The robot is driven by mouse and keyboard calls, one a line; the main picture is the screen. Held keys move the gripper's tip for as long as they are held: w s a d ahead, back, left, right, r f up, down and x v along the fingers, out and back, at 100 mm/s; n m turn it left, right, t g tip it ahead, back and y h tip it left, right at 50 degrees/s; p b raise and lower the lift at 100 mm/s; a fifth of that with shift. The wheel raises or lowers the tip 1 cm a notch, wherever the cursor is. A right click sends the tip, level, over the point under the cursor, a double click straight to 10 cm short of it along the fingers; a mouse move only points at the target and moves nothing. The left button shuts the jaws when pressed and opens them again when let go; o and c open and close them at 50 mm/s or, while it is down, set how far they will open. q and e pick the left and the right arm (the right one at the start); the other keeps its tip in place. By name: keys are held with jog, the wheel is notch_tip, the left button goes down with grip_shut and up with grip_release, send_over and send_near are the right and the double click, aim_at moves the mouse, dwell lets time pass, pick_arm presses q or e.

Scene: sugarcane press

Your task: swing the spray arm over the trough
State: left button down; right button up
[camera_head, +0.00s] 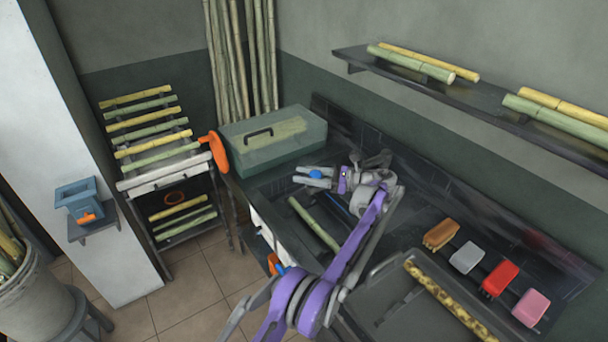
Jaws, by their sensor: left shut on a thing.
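My left gripper (313,177) reaches over the dark counter from the lower middle, its two pale fingers pointing left. It is shut on a small blue knob (315,174), which looks like the handle of the spray arm; the rest of that arm is mostly hidden behind my gripper and wrist. A thin blue bar (337,204) shows below my wrist, partly covered; I cannot tell if it belongs to the spray arm. A green cane (314,223) lies in the dark counter area below the gripper, perhaps the trough, whose edges are hard to make out. My right gripper is not in view.
A green translucent box (272,141) with an orange crank (219,151) stands left of the gripper. A grey tray (395,318) with a spotted cane (447,301) is at lower right, near several coloured blocks (500,279). A cane rack (150,130) stands at left, a shelf (470,94) above.

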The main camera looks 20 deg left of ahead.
pick_arm(q)
jog(key=shift+c, duration=2)
grip_release()
jog(key=shift+d, duration=0.1)
jog(key=d, duration=0.2)
jog(key=d+p, duration=0.1)
jog(key=d, duration=0.1)
jog(key=w+d+p, duration=0.1)
jog(key=d, duration=0.1)
jog(key=shift+d, duration=0.4)
jog(key=shift+s+d, duration=0.15)
jog(key=shift+d, duration=0.1)
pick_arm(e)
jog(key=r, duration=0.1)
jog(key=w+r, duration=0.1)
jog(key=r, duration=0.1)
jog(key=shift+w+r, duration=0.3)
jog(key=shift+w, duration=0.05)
